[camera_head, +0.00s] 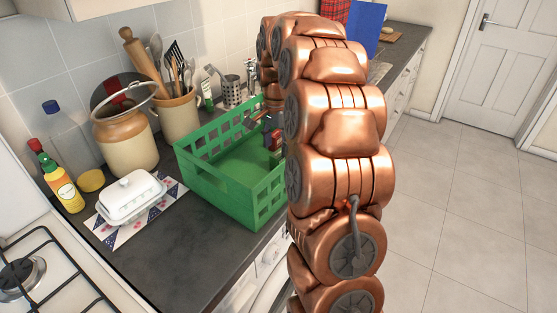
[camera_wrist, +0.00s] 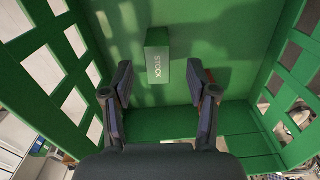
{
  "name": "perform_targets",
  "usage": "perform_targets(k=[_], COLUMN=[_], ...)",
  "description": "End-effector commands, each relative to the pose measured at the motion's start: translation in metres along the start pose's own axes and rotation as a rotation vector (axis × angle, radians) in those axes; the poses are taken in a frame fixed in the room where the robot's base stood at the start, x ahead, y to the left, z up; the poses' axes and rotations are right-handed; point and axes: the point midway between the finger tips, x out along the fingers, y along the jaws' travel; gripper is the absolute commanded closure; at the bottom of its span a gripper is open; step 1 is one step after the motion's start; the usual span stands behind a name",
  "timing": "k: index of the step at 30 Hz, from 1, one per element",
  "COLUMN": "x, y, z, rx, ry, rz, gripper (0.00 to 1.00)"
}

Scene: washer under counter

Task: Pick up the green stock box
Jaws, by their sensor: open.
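The green stock box (camera_wrist: 158,57) is a small block with "STOCK" in white letters on its side. In the wrist view it stands out from the green floor of a green crate (camera_wrist: 52,105), ahead of my fingertips. My gripper (camera_wrist: 160,70) is open, with one finger on each side of the line to the box and nothing between them. In the head view my gripper (camera_head: 273,137) is down inside the crate (camera_head: 232,200), near its right side.
The slatted crate walls rise around my gripper. On the counter (camera_head: 150,255) stand a white butter dish (camera_head: 133,197), a lidded jar (camera_head: 127,140), a utensil crock (camera_head: 180,115) and bottles. A gas hob (camera_head: 40,275) is at lower left. The tiled floor at right is clear.

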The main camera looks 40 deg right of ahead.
Motion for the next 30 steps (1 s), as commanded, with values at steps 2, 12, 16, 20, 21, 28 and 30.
perform_targets(k=[2,12,16,20,21,28,30], x=[0.003,0.042,0.050,0.050,0.050,0.050,0.050], y=[0.000,0.003,0.003,0.003,0.003,0.003,0.003], z=[-0.001,-0.007,-0.007,-0.007,-0.007,-0.007,-0.007], rx=[0.001,0.001,0.001,0.001,0.001,0.001,0.001], ry=[-0.001,-0.003,-0.001,-0.001,0.000,-0.001,0.000], rz=[0.000,0.002,0.000,0.000,0.000,0.000,0.000], gripper=[0.42,0.42,0.42,0.42,0.42,0.66,0.73])
